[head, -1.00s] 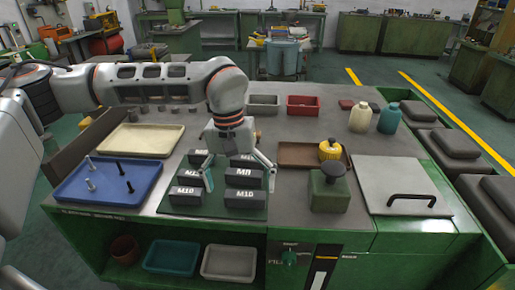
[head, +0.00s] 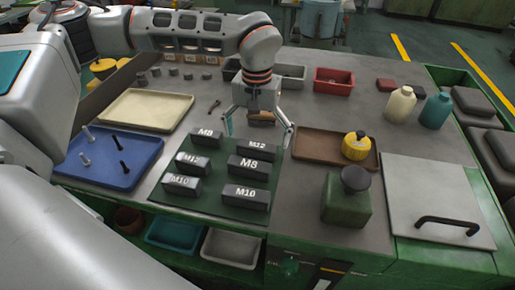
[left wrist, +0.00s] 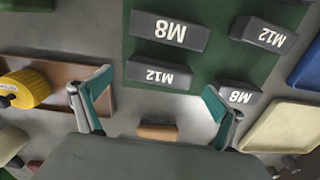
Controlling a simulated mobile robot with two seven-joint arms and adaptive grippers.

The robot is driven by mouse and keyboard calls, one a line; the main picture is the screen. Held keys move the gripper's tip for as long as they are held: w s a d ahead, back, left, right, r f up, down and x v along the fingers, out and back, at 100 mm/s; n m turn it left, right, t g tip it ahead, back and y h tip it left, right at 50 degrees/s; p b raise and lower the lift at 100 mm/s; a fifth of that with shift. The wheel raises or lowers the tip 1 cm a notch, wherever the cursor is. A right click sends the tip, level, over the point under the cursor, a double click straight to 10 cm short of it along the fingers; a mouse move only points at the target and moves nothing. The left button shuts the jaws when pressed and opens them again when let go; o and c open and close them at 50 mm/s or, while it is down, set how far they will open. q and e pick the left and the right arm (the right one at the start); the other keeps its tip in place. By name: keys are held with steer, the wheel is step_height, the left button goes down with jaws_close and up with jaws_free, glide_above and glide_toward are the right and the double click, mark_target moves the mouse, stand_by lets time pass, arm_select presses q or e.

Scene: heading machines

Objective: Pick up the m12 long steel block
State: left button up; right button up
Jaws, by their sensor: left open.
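The long M12 steel block (head: 257,149) lies at the far right corner of the green mat (head: 212,186), its label facing up. In the left wrist view it is the long dark block (left wrist: 158,73) beside the mat's edge. My left gripper (head: 258,132) is open and empty, its fingers spread just beyond the block's far side in the head view. In the left wrist view the open fingers (left wrist: 157,84) spread to both sides of the block; I cannot tell whether they touch anything. My right gripper is not in view.
The long M8 block (head: 248,166), long M10 block (head: 245,197) and several short blocks share the mat. A brown tray (head: 310,143) with a yellow container (head: 356,146) lies right; a blue tray (head: 108,165) with bolts lies left. A small brown piece (head: 262,117) is behind the gripper.

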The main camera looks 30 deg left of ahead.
mark_target(257, 144)
arm_select(q)
step_height(257, 144, down, 3)
steer(key=shift+s+f, duration=0.1)
steer(key=shift+f, duration=0.1)
steer(key=c, duration=1.7)
steer(key=shift+d, duration=0.1)
steer(key=shift+r, duration=0.15)
